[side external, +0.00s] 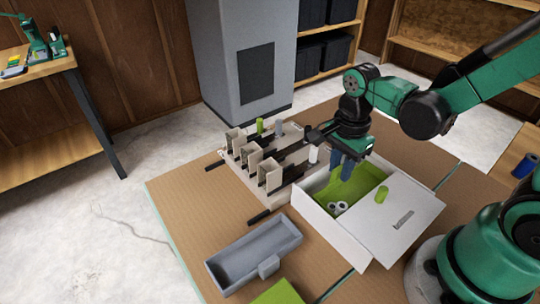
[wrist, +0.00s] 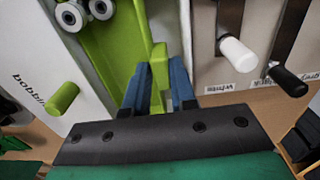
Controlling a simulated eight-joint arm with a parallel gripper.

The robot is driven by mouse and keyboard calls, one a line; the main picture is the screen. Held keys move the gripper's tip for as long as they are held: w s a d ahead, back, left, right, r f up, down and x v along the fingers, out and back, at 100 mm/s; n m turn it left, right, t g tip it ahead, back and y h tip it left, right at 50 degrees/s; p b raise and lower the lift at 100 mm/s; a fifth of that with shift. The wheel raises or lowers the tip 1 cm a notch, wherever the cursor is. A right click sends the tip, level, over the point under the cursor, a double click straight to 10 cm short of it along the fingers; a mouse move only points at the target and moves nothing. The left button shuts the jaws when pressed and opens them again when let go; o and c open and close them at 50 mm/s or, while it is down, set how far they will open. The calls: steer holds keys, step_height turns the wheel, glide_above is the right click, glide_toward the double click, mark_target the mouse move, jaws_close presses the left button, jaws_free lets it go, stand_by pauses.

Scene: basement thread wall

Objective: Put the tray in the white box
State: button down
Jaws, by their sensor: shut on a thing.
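A green tray (side external: 361,187) lies within the white box (side external: 322,232), and its floor and wall fill the upper middle of the wrist view (wrist: 112,45). My gripper (side external: 346,168) is over the box with its blue fingers pointing down. In the wrist view the fingers (wrist: 156,88) are shut on a green handle part at the tray's near end. Whether the tray rests on the box floor cannot be told. White bobbins (side external: 339,208) sit in or beside the tray at its near-left side. A white panel (side external: 415,213) with a green knob (side external: 382,194) covers the box's right part.
A rack (side external: 268,172) with upright beige holders and dark rods stands left of the box. A grey tray (side external: 253,252) lies in front on the brown table. A green piece (side external: 278,293) shows at the bottom edge. A grey cabinet (side external: 243,62) stands behind. The table's left part is clear.

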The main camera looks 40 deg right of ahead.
steer(key=shift+f, duration=0.7)
steer(key=c, duration=0.6)
jaws_free()
steer(key=shift+c, duration=0.2)
steer(key=shift+r, duration=3.55)
